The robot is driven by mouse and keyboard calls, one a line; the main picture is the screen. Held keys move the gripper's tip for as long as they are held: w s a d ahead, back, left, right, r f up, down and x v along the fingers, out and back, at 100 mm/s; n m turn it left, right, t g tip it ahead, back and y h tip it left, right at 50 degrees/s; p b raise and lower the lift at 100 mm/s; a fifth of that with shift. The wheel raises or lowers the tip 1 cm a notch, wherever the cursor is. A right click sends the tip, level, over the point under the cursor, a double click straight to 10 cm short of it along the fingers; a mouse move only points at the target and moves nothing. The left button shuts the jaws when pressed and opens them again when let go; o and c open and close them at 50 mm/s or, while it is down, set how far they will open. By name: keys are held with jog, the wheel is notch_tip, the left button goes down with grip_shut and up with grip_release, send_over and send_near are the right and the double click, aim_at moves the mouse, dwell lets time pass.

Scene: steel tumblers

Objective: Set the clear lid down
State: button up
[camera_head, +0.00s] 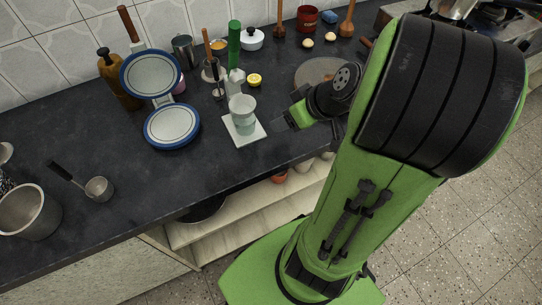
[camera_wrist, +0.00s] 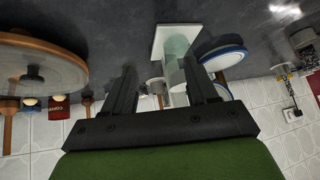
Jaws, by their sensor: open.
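My gripper (camera_head: 287,122) is open and empty, just right of a pale green see-through cup (camera_head: 242,112). The cup stands upright on a white square tile (camera_head: 245,137). In the wrist view, the cup (camera_wrist: 178,45) appears beyond and between the two spread fingers of my gripper (camera_wrist: 163,80), apart from them. A round clear lid with a brown rim and dark knob (camera_wrist: 45,52) seems to lie on the counter at the left of the wrist view. In the head view, the round lid (camera_head: 318,68) lies behind my wrist, partly hidden. No lid is in my fingers.
A lemon half (camera_head: 254,79), a green bottle (camera_head: 234,45) and a white pot (camera_head: 252,40) stand behind. A ladle (camera_head: 98,188) and steel pot (camera_head: 30,211) are at left. The dark counter between is clear.

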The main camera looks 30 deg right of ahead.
jog(key=s+a+r+m+h, duration=0.1)
jog(key=s+a+r, duration=0.2)
jog(key=s+a, duration=0.2)
jog(key=s+a+r+m+g+h, duration=0.1)
jog(key=s+a+r, duration=0.3)
jog(key=s+a, duration=0.2)
jog(key=shift+s+a, duration=0.25)
jog(key=shift+a, duration=0.65)
jog(key=shift+r, duration=0.2)
